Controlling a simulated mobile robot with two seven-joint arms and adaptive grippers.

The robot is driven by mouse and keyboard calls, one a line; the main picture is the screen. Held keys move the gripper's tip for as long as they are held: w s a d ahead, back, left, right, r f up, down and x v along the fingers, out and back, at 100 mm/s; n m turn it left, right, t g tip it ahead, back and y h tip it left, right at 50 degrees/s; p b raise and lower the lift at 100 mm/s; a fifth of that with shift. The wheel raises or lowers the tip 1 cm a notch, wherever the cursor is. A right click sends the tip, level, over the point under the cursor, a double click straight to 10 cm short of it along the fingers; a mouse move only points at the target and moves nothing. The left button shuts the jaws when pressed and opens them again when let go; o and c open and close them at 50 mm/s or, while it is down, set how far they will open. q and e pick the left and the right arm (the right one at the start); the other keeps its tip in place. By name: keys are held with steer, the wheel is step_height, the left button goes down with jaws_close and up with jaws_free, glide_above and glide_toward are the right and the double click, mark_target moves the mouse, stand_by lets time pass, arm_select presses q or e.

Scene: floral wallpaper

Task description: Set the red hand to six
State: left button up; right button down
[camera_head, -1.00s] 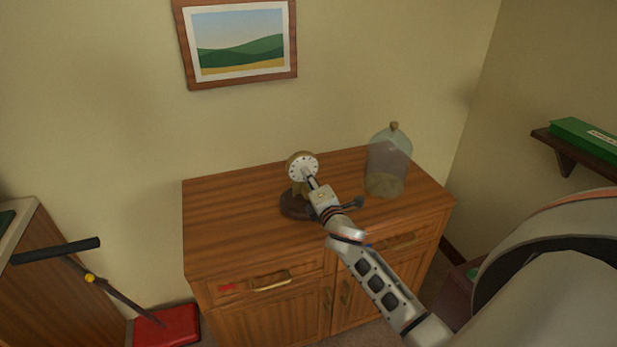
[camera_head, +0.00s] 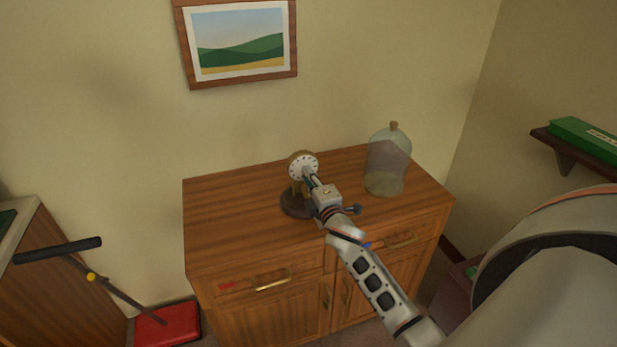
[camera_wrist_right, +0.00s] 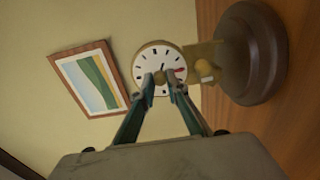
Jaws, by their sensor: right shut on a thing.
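The clock has a round white dial with dark marks (camera_head: 302,164) in a gold case. It stands on a dark round base (camera_head: 297,205) on the cabinet. In the right wrist view the dial (camera_wrist_right: 150,60) appears turned sideways, its base (camera_wrist_right: 265,55) to the right. The red hand (camera_wrist_right: 180,70) shows on the dial's right side, pointing toward the base; a finger partly covers that area. My right gripper (camera_head: 309,173) is at the dial's front, its fingertips (camera_wrist_right: 159,77) closed on a small brass knob near the dial's centre. My left gripper is not in view.
A glass dome with a cork-coloured knob (camera_head: 389,160) stands on the wooden cabinet (camera_head: 235,225), right of the clock. The cabinet's left top is clear. A framed picture (camera_head: 240,42) hangs behind. A shelf with a green box (camera_head: 585,140) is at right.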

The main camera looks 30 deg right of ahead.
steer(key=c, duration=2)
jaws_free()
steer(key=v, duration=1.2)
steer(key=s+a+f+m+g+y, duration=0.2)
steer(key=s+a+f+m, duration=0.1)
steer(key=s+a+f, duration=0.3)
steer(key=s+a+f+m+g+y, duration=0.2)
steer(key=s+a+f+m, duration=0.2)
steer(key=s+a+f, duration=0.2)
steer(key=s+a+f+m+g+y, duration=0.2)
steer(key=s+a+f, duration=0.4)
steer(key=s+f, duration=0.4)
steer(key=shift+a+f+m+g, duration=0.15)
steer(key=shift+f+m+g, duration=0.1)
steer(key=shift+f+m, duration=0.35)
steer(key=shift+a+f+m+g, duration=0.15)
steer(key=shift+f+m+g, duration=0.2)
steer(key=shift+f, duration=0.4)
